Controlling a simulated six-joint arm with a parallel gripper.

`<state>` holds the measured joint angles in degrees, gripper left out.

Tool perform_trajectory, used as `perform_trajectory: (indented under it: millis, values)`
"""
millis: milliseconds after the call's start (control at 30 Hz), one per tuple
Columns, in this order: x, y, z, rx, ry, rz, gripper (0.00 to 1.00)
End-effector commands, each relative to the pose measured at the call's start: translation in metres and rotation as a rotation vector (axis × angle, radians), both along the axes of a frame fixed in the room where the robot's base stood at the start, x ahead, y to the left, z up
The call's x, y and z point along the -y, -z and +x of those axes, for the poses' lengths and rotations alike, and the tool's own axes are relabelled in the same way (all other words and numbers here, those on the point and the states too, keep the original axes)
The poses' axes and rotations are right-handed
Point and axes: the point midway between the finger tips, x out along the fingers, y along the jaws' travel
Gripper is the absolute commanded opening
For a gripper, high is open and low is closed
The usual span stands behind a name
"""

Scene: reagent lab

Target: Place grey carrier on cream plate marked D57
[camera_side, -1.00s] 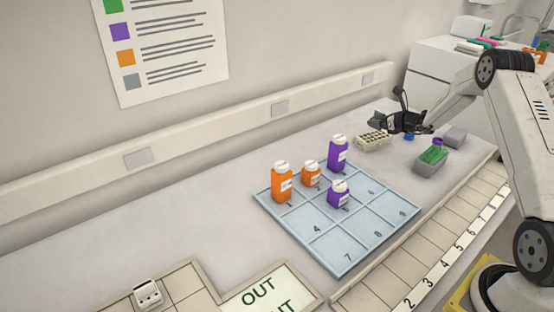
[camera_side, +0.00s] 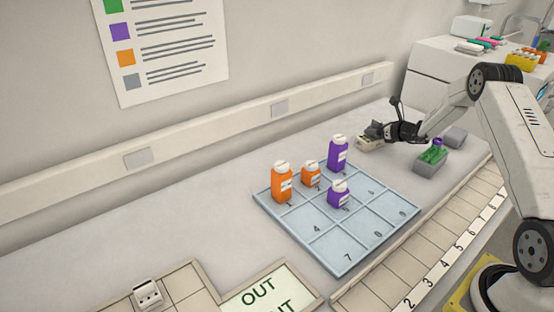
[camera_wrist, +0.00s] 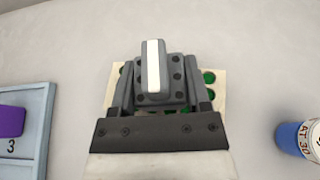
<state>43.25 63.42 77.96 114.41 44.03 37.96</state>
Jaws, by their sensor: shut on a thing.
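The grey carrier (camera_wrist: 173,75) is a dark grey block with round dimples and a white strip on top. My gripper (camera_wrist: 160,98) is shut on it, with a finger on either side. The cream plate (camera_wrist: 219,72) lies under the carrier, and green round spots show at its edges. In the side view the carrier (camera_side: 374,130) is over the cream plate (camera_side: 366,144) at the back of the bench, with my gripper (camera_side: 384,131) reaching in from the right. I cannot tell whether the carrier touches the plate. No D57 mark is readable.
A pale blue numbered tray (camera_side: 330,240) with orange and purple bottles is left of the plate; its edge shows in the wrist view (camera_wrist: 48,125). A blue labelled vial (camera_wrist: 290,135) stands to the right.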

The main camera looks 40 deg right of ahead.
Motion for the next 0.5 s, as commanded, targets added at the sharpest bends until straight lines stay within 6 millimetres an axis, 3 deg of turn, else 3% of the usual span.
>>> perform_trajectory:
  millis: [167, 200, 267, 300, 500]
  values:
    - [0.0, 0.0033, 0.0001, 0.0, 0.0, 0.0, 0.03]
    - [0.0, 0.0028, 0.0, 0.0, 0.0, -0.001, 0.74]
    - [0.0, 0.0028, 0.0, 0.0, 0.0, -0.001, 0.93]
    - [0.0, 0.0028, 0.0, 0.0, 0.0, 0.0, 0.96]
    - [0.0, 0.0028, -0.0001, 0.0, 0.0, 0.0, 0.96]
